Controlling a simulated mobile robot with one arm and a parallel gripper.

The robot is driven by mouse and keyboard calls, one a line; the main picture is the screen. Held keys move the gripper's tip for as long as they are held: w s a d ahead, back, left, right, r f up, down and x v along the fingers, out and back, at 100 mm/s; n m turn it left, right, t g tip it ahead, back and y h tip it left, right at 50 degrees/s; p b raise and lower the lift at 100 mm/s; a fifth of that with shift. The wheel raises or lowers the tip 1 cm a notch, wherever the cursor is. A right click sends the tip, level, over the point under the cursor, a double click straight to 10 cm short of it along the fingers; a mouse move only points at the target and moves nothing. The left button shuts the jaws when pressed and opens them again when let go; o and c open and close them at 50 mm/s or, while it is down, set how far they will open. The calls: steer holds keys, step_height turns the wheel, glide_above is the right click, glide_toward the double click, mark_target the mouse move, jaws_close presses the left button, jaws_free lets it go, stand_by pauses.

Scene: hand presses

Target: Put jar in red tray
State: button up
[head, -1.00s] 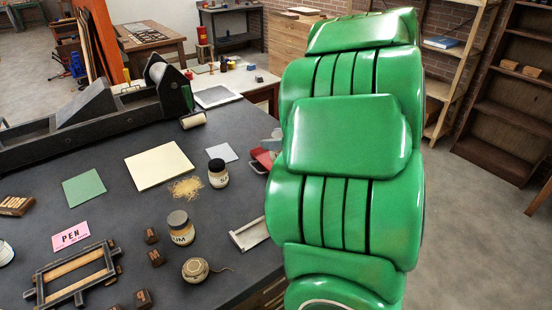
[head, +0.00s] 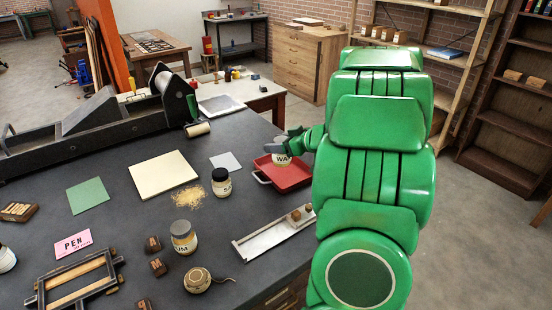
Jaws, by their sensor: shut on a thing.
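The red tray (head: 296,180) is at the right side of the dark table, partly behind my green arm. My gripper (head: 284,147) is over the tray's far left part. It is shut on a jar (head: 282,161) with a white label that reads "WA". The jar looks roughly upright, its top covered by the fingers. I cannot tell whether its base touches the tray floor or hangs just above it.
A metal composing stick (head: 270,237) with small blocks lies in front. A twine ball (head: 197,280) and a cream sheet (head: 163,174) are further left.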

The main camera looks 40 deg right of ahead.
steer(key=shift+w+d+f, duration=0.35)
steer(key=shift+w+f, duration=0.35)
steer(key=shift+f, duration=0.8)
steer(key=shift+w+d+f, duration=0.4)
steer(key=shift+w+f, duration=0.3)
steer(key=shift+f, duration=0.8)
steer(key=shift+w+d+f, duration=0.35)
steer(key=shift+w+f, duration=0.35)
steer(key=shift+f, duration=0.8)
steer(key=o, duration=1.3)
steer(key=shift+f, duration=0.1)
steer(key=shift+o, duration=0.2)
steer(key=v, duration=1.2)
steer(key=shift+d, duration=0.1)
